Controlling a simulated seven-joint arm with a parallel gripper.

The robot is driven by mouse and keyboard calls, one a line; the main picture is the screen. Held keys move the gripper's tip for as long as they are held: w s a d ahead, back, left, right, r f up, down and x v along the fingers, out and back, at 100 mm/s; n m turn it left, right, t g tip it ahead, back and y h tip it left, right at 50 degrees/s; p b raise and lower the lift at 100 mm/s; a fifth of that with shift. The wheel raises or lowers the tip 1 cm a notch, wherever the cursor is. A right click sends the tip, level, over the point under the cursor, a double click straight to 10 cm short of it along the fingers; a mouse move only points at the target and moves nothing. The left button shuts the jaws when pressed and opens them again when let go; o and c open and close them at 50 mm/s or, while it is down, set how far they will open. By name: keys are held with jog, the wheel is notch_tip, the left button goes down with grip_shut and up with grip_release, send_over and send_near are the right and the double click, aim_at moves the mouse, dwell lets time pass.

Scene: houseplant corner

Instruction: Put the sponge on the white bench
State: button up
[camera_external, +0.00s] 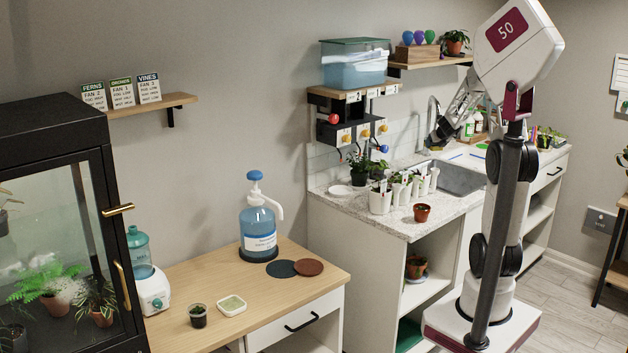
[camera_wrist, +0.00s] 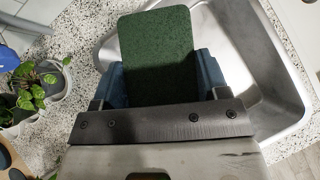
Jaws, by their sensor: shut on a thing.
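The sponge (camera_wrist: 156,45) shows its dark green face in the wrist view. My gripper (camera_wrist: 160,82) is shut on it, with a blue finger on each side. In the external view my gripper (camera_external: 437,141) is at the sink, above the speckled white worktop; the sponge is too small to make out there. In the wrist view the sponge lies over the left rim of the sink, and its height above it is hard to judge. The white bench seems to be this white unit with the speckled top (camera_external: 405,228). A wood-topped bench (camera_external: 222,288) with white drawers stands left of it.
The steel sink (camera_external: 460,178) is set into the worktop. White pots with seedlings (camera_external: 380,200) and a terracotta pot (camera_external: 421,212) stand on its near part. A black rack (camera_external: 343,120) with coloured knobs hangs above. A pump bottle (camera_external: 258,228) stands on the wooden bench.

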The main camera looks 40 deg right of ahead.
jog(key=s+d+r+m+g+h, duration=0.1)
jog(key=s+d+r+m+h, duration=0.15)
jog(key=d, duration=0.45)
jog(key=w+a+f+n+t+y, duration=0.15)
jog(key=w+a, duration=0.25)
jog(key=a, duration=1)
jog(key=w+a+n+y, duration=0.2)
jog(key=w+a, duration=0.3)
jog(key=a, duration=0.8)
jog(key=a+f+n+y, duration=0.2)
jog(key=a+n, duration=0.1)
jog(key=a, duration=1.2)
jog(key=a+f+n+y, duration=0.2)
jog(key=a+f, duration=0.1)
jog(key=a, duration=1.1)
jog(key=s+a+f+n+g+y, duration=0.1)
jog(key=s+a+f+n+y, duration=0.3)
jog(key=a, duration=0.9)
jog(key=s+a+f+n+g+y, duration=0.1)
jog(key=s+a+f+n, duration=0.35)
jog(key=a, duration=0.75)
jog(key=s+a+f+n+g+y, duration=0.1)
jog(key=s+a+f+n+g, duration=0.2)
jog(key=s+a, duration=0.7)
jog(key=s+a+f+n+g+y, duration=0.2)
jog(key=s+a+f+n, duration=0.3)
jog(key=s+a, duration=0.5)
jog(key=shift+s+a+n+g, duration=0.3)
jog(key=shift+a+n+g, duration=0.05)
jog(key=shift+g, duration=0.4)
